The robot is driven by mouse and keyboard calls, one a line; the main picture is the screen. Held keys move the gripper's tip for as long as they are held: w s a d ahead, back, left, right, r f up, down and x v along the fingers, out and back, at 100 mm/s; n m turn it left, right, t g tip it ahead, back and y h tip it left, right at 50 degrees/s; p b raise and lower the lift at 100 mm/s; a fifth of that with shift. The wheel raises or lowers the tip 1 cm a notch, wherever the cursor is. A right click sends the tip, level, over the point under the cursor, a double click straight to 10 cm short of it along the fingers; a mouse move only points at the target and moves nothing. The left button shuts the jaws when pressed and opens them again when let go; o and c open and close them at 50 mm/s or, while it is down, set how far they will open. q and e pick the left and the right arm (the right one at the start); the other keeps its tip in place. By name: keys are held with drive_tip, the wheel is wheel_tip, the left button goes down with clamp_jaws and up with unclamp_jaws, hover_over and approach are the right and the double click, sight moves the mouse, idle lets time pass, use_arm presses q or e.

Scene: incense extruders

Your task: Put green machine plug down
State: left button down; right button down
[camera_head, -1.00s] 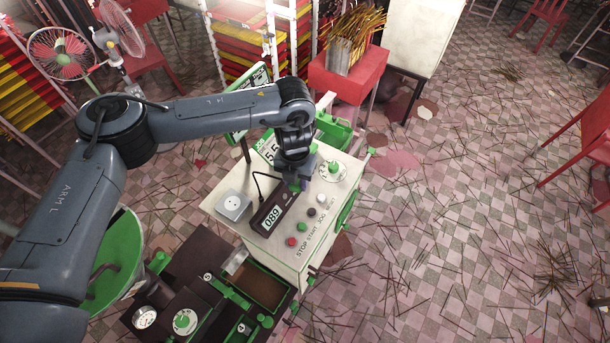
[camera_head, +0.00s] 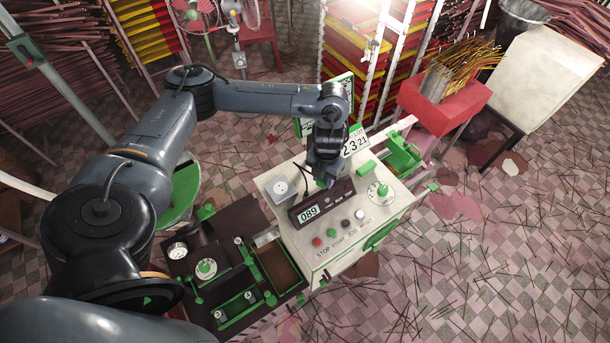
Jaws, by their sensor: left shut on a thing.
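My left gripper (camera_head: 325,176) is over the top of the white machine (camera_head: 345,255), just behind the dark display unit that reads 089 (camera_head: 318,205). It points down and is shut on the green machine plug (camera_head: 321,184). Only a small bit of the plug shows beneath the fingers; the rest is hidden. A thin dark cable loops beside the gripper to the display unit. I cannot tell whether the plug touches the machine top. My right gripper is out of view.
A grey-white socket box (camera_head: 281,190) sits left of the display, and a green-knobbed dial (camera_head: 379,191) sits to the right. Red, green, black and white buttons line the front. A dark machine bed with green parts (camera_head: 240,300) adjoins on the left. Incense sticks litter the tiled floor.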

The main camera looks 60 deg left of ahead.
use_arm(q)
drive_tip(key=b, duration=0.3)
approach(304, 180)
drive_tip(key=d, duration=0.2)
drive_tip(key=shift+w+d, duration=0.1)
drive_tip(key=shift+d, duration=0.25)
drive_tip(key=shift+a+f+p, duration=0.2)
drive_tip(key=shift+a+p, duration=0.05)
drive_tip(key=shift+a, duration=0.25)
drive_tip(key=shift+a+f+p, duration=0.15)
drive_tip(key=shift+a+p, duration=0.1)
drive_tip(key=shift+a, duration=0.25)
drive_tip(key=shift+a+f, duration=0.25)
drive_tip(key=shift+a, duration=0.05)
drive_tip(key=shift+f+p, duration=0.7)
drive_tip(key=shift+f, duration=1.25)
drive_tip(key=shift+f, duration=0.15)
drive_tip(key=shift+f+b, duration=0.55)
drive_tip(key=c, duration=0.7)
unclamp_jaws()
